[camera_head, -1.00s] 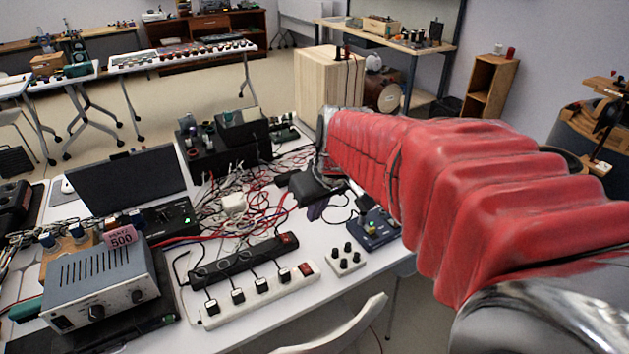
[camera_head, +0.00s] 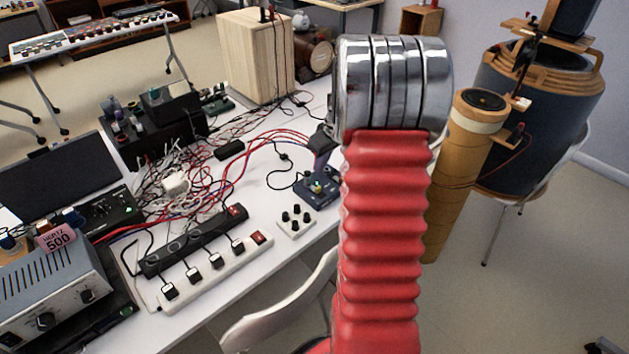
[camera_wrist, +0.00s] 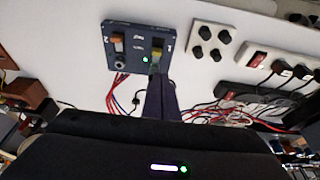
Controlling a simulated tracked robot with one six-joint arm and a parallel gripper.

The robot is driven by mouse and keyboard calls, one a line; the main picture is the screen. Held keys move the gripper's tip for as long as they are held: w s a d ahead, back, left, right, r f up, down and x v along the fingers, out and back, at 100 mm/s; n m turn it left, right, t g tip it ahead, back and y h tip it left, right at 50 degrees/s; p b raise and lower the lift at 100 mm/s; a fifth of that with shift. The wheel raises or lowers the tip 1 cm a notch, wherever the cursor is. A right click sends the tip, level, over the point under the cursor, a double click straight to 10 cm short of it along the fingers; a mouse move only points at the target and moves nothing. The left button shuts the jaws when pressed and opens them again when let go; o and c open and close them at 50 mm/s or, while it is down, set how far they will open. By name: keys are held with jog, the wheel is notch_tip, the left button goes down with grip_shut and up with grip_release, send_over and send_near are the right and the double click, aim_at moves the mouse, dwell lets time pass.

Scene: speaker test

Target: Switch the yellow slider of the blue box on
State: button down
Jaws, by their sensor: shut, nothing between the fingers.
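The blue box (camera_head: 326,194) lies near the table's right edge in the head view. It also shows at the top of the wrist view (camera_wrist: 124,48), with an orange slider (camera_wrist: 118,43) on its left and the yellow slider (camera_wrist: 156,58) on its right. My gripper (camera_wrist: 157,78) is shut and empty; its dark fingers point at the yellow slider and cover part of it. Whether they touch it I cannot tell. In the head view my gripper (camera_head: 319,163) is just beyond and above the box, partly hidden by my arm.
A white knob box (camera_head: 296,222) sits beside the blue box. A white power strip (camera_head: 215,272) and a dark strip (camera_head: 190,243) lie to the left. Tangled cables (camera_head: 185,175) cover the table behind. A white chair (camera_head: 285,305) stands in front.

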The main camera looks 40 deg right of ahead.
aim_at(318, 190)
jog(key=shift+d+f, duration=0.2)
jog(key=shift+d, duration=0.1)
jog(key=shift+x, duration=5.05)
jog(key=shift+s, duration=0.1)
jog(key=shift+s, duration=1.2)
